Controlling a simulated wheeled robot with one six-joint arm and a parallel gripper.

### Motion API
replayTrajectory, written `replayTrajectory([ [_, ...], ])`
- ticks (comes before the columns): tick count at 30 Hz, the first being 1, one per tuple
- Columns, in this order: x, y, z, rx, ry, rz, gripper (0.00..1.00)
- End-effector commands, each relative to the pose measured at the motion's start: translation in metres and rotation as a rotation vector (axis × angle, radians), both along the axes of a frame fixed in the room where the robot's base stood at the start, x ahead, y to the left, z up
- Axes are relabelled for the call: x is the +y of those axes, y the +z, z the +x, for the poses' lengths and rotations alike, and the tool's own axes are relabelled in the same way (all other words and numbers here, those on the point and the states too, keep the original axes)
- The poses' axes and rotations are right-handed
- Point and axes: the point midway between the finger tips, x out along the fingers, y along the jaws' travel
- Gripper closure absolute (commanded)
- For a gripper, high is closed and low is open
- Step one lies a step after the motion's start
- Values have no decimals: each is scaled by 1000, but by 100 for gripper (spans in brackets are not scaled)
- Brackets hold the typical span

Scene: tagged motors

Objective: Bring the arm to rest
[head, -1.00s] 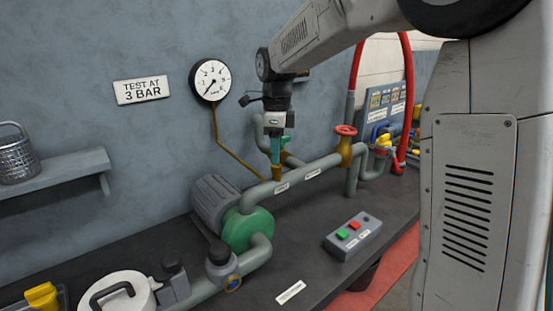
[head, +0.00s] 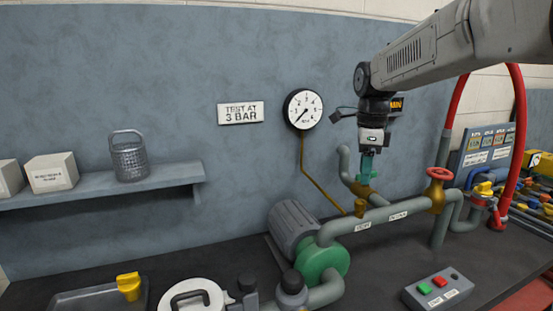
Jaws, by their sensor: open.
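My gripper (head: 368,176) hangs pointing down from my arm, which reaches in from the upper right of the head view. Its teal fingers are just above and behind the pipe, close to a brass fitting (head: 362,190). I cannot tell whether they touch it. No held object shows between the fingers. The gap between the fingertips is too small to make out clearly.
A pump (head: 322,262) with pipework and a red handwheel (head: 439,173) stands on the dark bench. A pressure gauge (head: 303,109) hangs on the wall. A button box (head: 437,289) lies front right; a red hose (head: 519,130) arches at right. A shelf (head: 110,187) is left.

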Motion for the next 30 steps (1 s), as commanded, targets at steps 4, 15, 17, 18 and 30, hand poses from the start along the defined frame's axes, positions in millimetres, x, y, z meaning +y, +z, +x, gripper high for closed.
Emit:
replayTrajectory([
  [4,0,-23,-23,50,363,8,51],
  [15,0,-34,-185,50,1429,35,51],
  [17,0,-38,-214,41,1571,31,51],
  [18,0,-41,-232,34,1655,26,51],
  [30,0,-63,-338,-49,1925,-85,51],
])
